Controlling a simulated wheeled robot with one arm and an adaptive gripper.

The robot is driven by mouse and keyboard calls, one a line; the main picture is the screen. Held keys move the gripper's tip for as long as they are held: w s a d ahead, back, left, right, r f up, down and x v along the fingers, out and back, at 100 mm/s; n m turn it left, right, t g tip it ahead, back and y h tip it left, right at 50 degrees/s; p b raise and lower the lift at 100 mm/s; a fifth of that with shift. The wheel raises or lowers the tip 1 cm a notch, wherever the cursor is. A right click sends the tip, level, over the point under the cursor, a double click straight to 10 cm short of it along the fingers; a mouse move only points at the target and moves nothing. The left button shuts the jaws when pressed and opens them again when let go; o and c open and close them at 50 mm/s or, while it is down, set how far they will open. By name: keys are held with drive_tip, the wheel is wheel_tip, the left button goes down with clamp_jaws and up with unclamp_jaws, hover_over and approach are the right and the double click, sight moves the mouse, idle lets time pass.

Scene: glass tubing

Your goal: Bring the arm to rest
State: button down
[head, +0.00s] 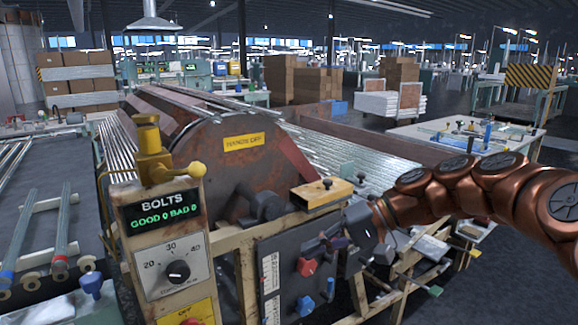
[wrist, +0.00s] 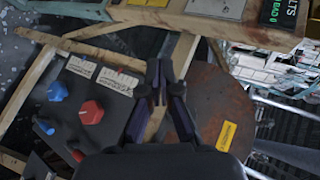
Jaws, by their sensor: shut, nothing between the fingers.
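My copper-coloured arm reaches in from the right of the head view, bent, with its end in front of the machine. My gripper (head: 335,243) is dark and small there, close to the black control panel (head: 288,270) with a red knob (head: 306,267) and blue knobs. In the wrist view my gripper (wrist: 160,80) has its fingertips together with nothing between them. The red knob (wrist: 91,112) and a blue knob (wrist: 57,91) lie left of the fingers there. I cannot tell how far the fingers are from the panel.
A rusty drum (head: 215,150) stands behind the panel, with glass tubes on both sides. A bolts display post (head: 165,235) stands left of the panel. A white-topped table (head: 470,138) is at the right. Bare floor shows at the lower right.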

drive_tip(key=s+r+g+h+p, duration=0.15)
drive_tip(key=s+h+p, duration=0.55)
drive_tip(key=s, duration=0.7)
drive_tip(key=s+d+h+p, duration=0.5)
drive_tip(key=s+d+p, duration=0.5)
drive_tip(key=s+d, duration=0.3)
drive_tip(key=shift+s+d+m, duration=0.15)
drive_tip(key=shift+s+m, duration=0.15)
drive_tip(key=shift+s, duration=0.65)
drive_tip(key=shift+r, duration=0.1)
